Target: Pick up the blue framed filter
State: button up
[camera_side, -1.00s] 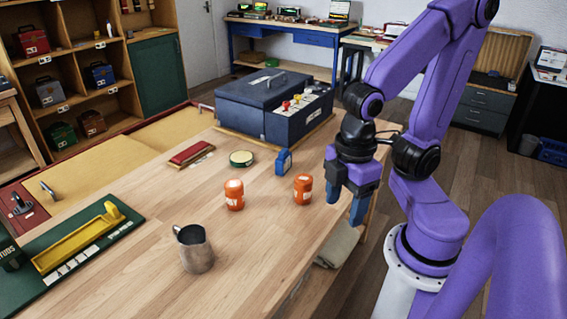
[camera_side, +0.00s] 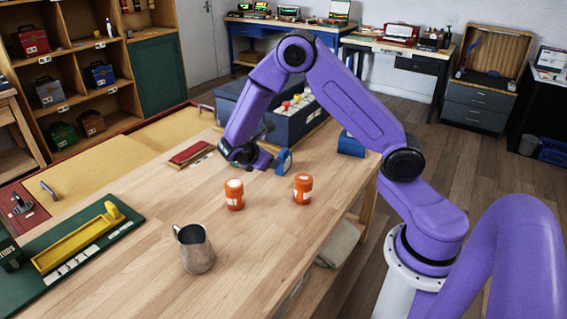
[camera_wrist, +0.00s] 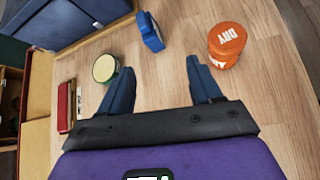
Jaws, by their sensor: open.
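The blue framed filter (camera_side: 284,161) stands upright on the wooden table in front of the blue machine box. In the wrist view the filter (camera_wrist: 151,32) is ahead of the fingertips, near the top edge, a little left of the middle of the gap. My gripper (camera_wrist: 160,75) is open with nothing between its fingers. In the side view my gripper is low over the table, just left of the filter, its fingers hard to make out. I cannot tell from there whether it touches the filter.
Two orange jars (camera_side: 234,195) (camera_side: 303,188) stand nearer the camera; a metal jug (camera_side: 195,249) is in front. The blue machine box (camera_side: 300,125) is behind. A round tin (camera_wrist: 105,68) and a red block (camera_side: 191,153) lie left. A blue object (camera_side: 350,144) sits at the right edge.

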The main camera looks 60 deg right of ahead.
aim_at(286, 154)
jog(key=w+d+f+n+h, duration=0.1)
jog(key=d+f, duration=0.2)
jog(key=d, duration=0.1)
jog(key=w+d+f+n+h, duration=0.1)
jog(key=w+d+f, duration=0.1)
jog(key=d, duration=0.1)
jog(key=w+d+f+n+h, duration=0.1)
jog(key=d+f, duration=0.2)
jog(key=d, duration=0.1)
jog(key=shift+w+d+f, duration=0.25)
jog(key=shift+d+f, duration=0.05)
jog(key=shift+x, duration=3.9)
jog(key=shift+r, duration=0.15)
jog(key=c, duration=1.1)
jog(key=shift+r, duration=0.2)
